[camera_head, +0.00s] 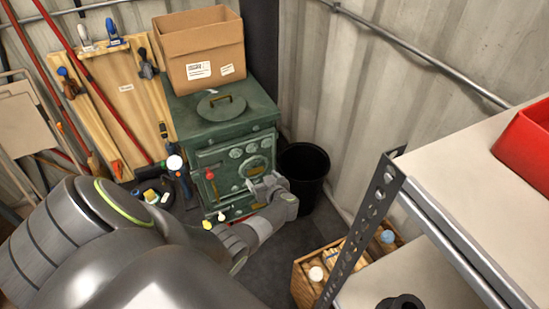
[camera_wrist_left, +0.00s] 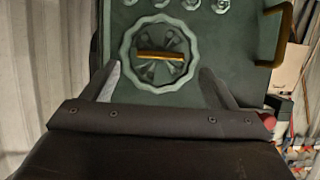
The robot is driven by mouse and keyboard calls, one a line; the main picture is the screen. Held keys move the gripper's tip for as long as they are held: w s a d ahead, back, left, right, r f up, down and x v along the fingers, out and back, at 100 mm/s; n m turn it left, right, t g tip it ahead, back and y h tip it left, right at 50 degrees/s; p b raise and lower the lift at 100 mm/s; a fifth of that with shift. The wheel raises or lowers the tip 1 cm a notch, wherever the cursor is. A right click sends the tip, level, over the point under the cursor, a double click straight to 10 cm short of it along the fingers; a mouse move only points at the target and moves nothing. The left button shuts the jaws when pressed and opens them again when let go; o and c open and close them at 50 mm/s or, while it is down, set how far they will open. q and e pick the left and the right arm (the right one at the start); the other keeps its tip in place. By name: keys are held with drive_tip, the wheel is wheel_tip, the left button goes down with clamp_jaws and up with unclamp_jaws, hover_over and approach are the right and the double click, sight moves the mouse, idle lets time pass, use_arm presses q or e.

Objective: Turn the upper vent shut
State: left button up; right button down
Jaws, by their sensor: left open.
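A dark green stove (camera_head: 212,133) stands in the corner with its front facing me. A round scalloped vent (camera_head: 256,166) is on its front under a row of small round fittings. In the left wrist view the vent (camera_wrist_left: 161,38) is straight ahead, with a brass bar (camera_wrist_left: 160,56) lying level across its middle. My left gripper (camera_head: 258,184) is in front of the stove, just below the vent in the head view. In the wrist view its open fingers (camera_wrist_left: 160,84) stand on either side of the vent's lower part, with nothing between them. My right gripper is out of view.
A cardboard box (camera_head: 200,50) and a round lid (camera_head: 221,105) are on the stove top. A black bin (camera_head: 304,172) stands right of the stove. A metal shelf (camera_head: 415,275) and a wooden crate (camera_head: 300,284) are at the right. Tools lean at the left.

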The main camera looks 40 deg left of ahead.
use_arm(q)
drive_tip(key=p+v, duration=0.2)
drive_tip(key=v, duration=0.9)
drive_tip(key=shift+s+d+r+p, duration=0.15)
drive_tip(key=shift+s+d+p, duration=0.1)
drive_tip(key=shift+d+p, duration=0.05)
drive_tip(key=s+d+f+m+t+h, duration=0.25)
drive_tip(key=s+f+m+h, duration=0.25)
drive_tip(key=s+f, duration=0.3)
drive_tip(key=s+d+f+m+t+h, duration=0.2)
drive_tip(key=s+d+f+m+h, duration=0.25)
drive_tip(key=f, duration=0.55)
drive_tip(key=s+a+f+g, duration=0.1)
drive_tip(key=s+f+g, duration=0.2)
drive_tip(key=s, duration=0.7)
drive_tip(key=s+a+f+m+g+h, duration=0.1)
drive_tip(key=s+f+g, duration=0.2)
drive_tip(key=s, duration=0.7)
drive_tip(key=s+a+f+m+g, duration=0.1)
drive_tip(key=s+f+g, duration=0.2)
drive_tip(key=s, duration=0.7)
drive_tip(key=shift+f, duration=0.55)
drive_tip(key=shift+h, duration=0.25)
